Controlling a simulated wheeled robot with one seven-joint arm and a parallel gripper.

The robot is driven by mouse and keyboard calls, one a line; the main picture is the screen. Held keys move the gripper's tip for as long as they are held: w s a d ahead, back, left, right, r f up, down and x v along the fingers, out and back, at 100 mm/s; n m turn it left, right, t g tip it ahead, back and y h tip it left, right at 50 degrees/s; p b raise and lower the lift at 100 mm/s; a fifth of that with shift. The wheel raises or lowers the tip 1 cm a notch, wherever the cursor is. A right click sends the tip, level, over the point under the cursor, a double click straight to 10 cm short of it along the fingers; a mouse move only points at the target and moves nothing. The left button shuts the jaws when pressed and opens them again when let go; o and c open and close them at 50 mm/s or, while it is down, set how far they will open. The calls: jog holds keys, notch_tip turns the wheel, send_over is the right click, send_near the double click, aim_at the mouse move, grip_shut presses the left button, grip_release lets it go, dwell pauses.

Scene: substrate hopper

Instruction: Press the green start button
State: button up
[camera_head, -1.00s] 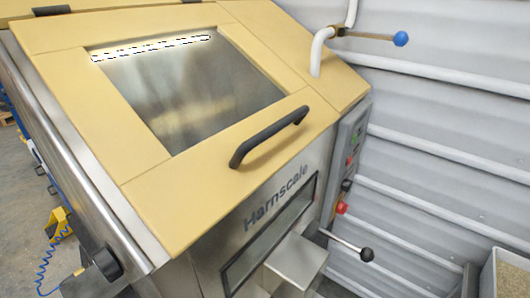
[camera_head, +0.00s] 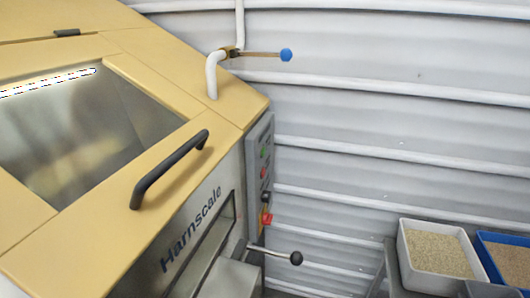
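The green start button (camera_head: 264,153) is a small green spot near the top of a grey control panel (camera_head: 254,180). The panel is on the right side of the hopper machine (camera_head: 75,240) and shows at a steep angle. A red button (camera_head: 263,172) sits below the green one. Lower down is a larger red knob (camera_head: 266,218) with a dark part just above it. My gripper is not in view.
The yellow lid has a black handle (camera_head: 168,170) and a window. A blue-knobbed lever (camera_head: 286,55) on a white pipe is above the panel; a black-knobbed lever (camera_head: 295,258) sticks out below it. White (camera_head: 405,262) and blue (camera_head: 483,240) trays of grain stand at right.

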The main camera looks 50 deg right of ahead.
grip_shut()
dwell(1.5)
